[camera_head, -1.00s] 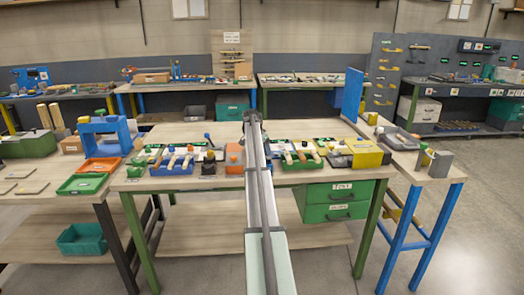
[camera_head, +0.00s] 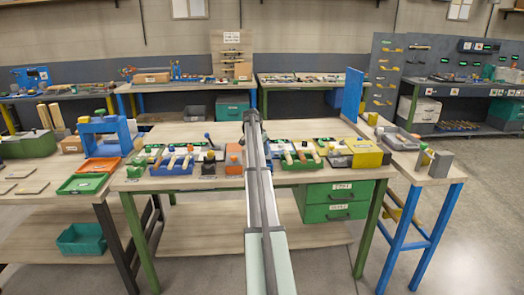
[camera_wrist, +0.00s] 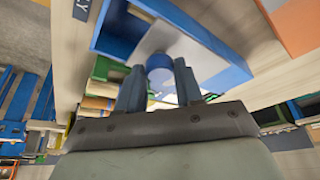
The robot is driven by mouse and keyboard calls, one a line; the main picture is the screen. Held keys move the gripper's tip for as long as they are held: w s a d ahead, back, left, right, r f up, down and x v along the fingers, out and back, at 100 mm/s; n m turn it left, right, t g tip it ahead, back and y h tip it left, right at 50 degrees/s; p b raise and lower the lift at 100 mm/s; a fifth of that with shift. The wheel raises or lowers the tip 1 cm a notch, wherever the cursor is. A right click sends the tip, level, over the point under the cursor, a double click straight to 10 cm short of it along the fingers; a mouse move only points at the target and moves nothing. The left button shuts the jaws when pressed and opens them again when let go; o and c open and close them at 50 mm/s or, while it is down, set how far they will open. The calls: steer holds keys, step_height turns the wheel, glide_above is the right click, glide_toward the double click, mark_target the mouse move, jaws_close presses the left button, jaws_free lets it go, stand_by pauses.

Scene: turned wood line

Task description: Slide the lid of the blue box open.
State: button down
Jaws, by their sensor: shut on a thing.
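The blue box (camera_wrist: 215,45) fills the upper middle of the wrist view, seen close and at a slant. Its pale grey lid (camera_wrist: 185,42) lies between blue side walls, and a round blue knob (camera_wrist: 159,68) stands on the lid. My gripper (camera_wrist: 159,80) has one finger on each side of the knob and is shut on it. In the head view my arm covers the middle of the bench, and I cannot make out my gripper's fingers or the blue box there.
The workbench (camera_head: 225,182) carries a blue tray (camera_head: 172,168) with wooden-handled pieces left of my arm, and a yellow block (camera_head: 366,153) to the right. An orange item (camera_wrist: 298,22) lies near the box in the wrist view. Green drawers (camera_head: 335,203) hang under the bench.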

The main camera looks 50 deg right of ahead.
steer(key=w+d, duration=0.6)
steer(key=shift+w+d, duration=0.25)
steer(key=shift+a, duration=0.1)
steer(key=c, duration=0.7)
jaws_free()
steer(key=shift+s, duration=0.1)
steer(key=shift+c, duration=0.2)
steer(key=shift+r, duration=0.1)
steer(key=v, duration=1.3)
steer(key=shift+a+r, duration=0.2)
steer(key=shift+r, duration=0.05)
